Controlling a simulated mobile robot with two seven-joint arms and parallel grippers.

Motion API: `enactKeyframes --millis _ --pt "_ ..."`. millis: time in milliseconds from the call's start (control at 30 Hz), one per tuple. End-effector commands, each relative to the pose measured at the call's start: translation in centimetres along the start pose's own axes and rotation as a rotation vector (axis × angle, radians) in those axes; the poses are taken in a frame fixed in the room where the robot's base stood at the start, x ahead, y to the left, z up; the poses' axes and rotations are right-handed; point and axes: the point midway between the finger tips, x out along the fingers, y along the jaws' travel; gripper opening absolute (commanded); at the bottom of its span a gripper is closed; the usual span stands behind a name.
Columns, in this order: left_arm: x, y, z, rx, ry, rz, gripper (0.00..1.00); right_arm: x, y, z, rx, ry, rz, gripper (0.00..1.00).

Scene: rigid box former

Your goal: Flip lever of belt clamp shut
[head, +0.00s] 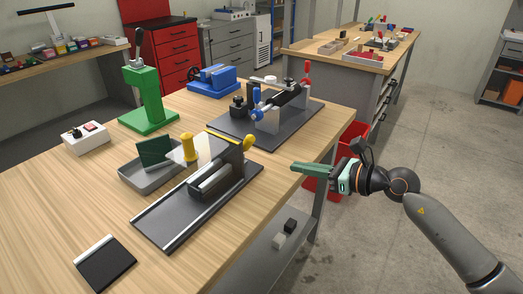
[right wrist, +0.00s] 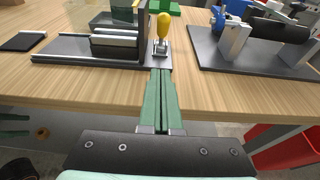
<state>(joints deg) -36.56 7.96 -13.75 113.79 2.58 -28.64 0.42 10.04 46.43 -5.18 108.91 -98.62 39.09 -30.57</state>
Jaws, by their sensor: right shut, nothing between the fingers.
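My right gripper (head: 294,167) is shut and empty, just off the table's right edge. Its green fingers (right wrist: 160,75) lie together in the right wrist view, pointing at a yellow-handled lever (right wrist: 164,27) on a metal foot, standing upright. The yellow lever (head: 248,144) also shows in the head view, at the right end of the near grey fixture (head: 170,220). The fingertips appear apart from it. A second fixture (head: 225,130) behind carries a black roller-like part (head: 291,97), a red-handled lever (head: 307,68) and blue handles (head: 256,95). I cannot tell which lever is the belt clamp's. My left gripper is out of view.
A yellow knob (head: 188,148) on a clear plate stands by a grey tray (head: 150,184). A green press (head: 145,95) and blue vise (head: 212,80) stand farther back. A red bin (head: 349,150) is beyond the table's right edge. The table's front left is mostly clear.

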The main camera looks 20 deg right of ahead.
Motion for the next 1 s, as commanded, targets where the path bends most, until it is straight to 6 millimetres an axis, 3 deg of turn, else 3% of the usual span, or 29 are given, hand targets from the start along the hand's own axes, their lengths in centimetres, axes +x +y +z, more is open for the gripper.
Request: enactKeyframes --millis 400,600,1000 --pt "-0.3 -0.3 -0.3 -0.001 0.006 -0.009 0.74 8.7 0.1 0.2 0.002 -0.003 0.003 0.00" --pt "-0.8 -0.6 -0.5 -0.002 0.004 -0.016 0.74 10.5 0.1 2.3 0.001 -0.003 0.002 0.00" --pt "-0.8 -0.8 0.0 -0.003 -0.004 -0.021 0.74 11.3 0.1 2.9 0.000 0.001 0.001 0.00"
